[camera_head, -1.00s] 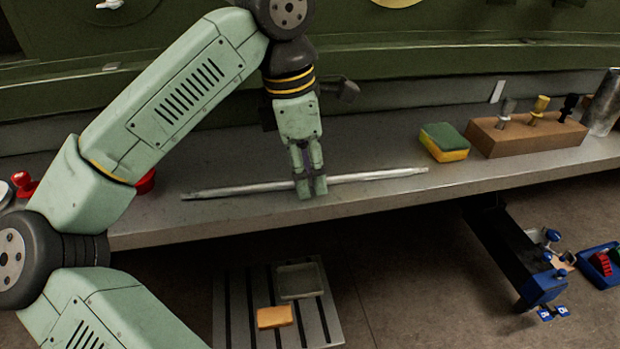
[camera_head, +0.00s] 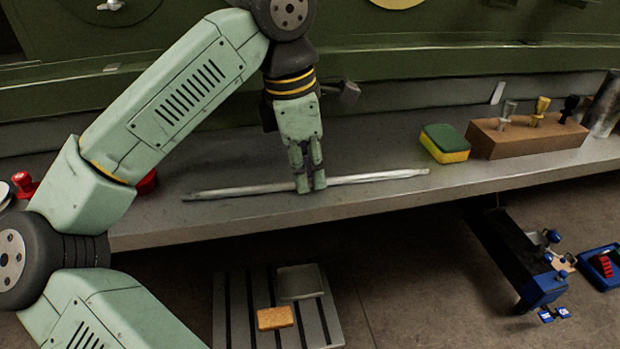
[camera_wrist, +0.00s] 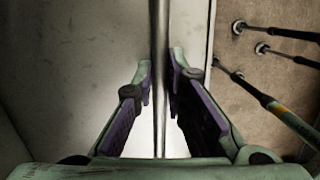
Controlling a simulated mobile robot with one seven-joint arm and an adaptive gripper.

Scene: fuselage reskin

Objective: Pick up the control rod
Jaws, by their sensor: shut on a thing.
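The control rod (camera_head: 375,177) is a long, thin, silver-grey rod with narrow ends, at the front of the grey shelf (camera_head: 420,194). My gripper (camera_head: 311,187) points down at the rod's middle, with its two fingers closed around it. In the wrist view the rod (camera_wrist: 158,50) runs top to bottom between the fingertips of my gripper (camera_wrist: 159,82). The short stretch of rod behind the fingers is hidden in the head view. The rod lies at or very close to the shelf surface; I cannot tell whether it is clear of it.
A green and yellow sponge (camera_head: 445,143) and a brown block (camera_head: 525,137) with several upright tools stand to the right. A red object (camera_head: 25,185) is at the left. The green fuselage wall (camera_head: 420,60) rises behind.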

